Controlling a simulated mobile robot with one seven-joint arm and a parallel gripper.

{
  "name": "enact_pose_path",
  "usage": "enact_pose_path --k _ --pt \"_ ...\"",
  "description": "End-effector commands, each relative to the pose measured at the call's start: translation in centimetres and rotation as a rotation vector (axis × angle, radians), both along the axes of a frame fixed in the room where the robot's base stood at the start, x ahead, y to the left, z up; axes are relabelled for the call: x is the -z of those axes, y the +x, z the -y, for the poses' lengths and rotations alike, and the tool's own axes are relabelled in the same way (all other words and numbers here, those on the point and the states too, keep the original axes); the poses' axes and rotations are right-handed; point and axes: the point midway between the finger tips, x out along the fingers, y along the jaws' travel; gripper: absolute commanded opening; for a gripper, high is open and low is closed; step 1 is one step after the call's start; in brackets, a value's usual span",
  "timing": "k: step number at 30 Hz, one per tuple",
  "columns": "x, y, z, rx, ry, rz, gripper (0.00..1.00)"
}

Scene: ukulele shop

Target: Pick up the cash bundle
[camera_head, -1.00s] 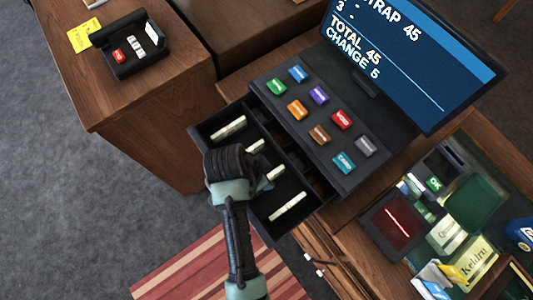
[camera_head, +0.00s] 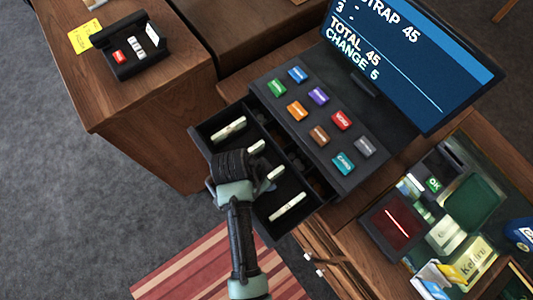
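The open black cash drawer (camera_head: 203,138) juts out from the register. Pale bars, which look like bill clips or narrow bundles, show in its compartments: one at the upper left (camera_head: 229,130), one at the lower right (camera_head: 288,206), and shorter parts between. I cannot tell which, if any, is the cash bundle. My gripper (camera_head: 238,178) is over the front middle of the drawer, seen from behind. The wrist hides its fingertips and part of the drawer beneath, so I cannot see whether it holds anything.
The register's coloured keys (camera_head: 320,116) and screen (camera_head: 415,55) stand behind the drawer. A glass-topped case (camera_head: 470,195) with small goods is at right. Open floor lies at lower left.

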Motion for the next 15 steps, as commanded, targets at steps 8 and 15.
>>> enact_pose_path --k 8,15 --pt "0.01 0.02 0.0 0.0 0.0 0.0 0.45" --pt "0.01 0.02 0.0 0.0 0.0 0.0 0.01"
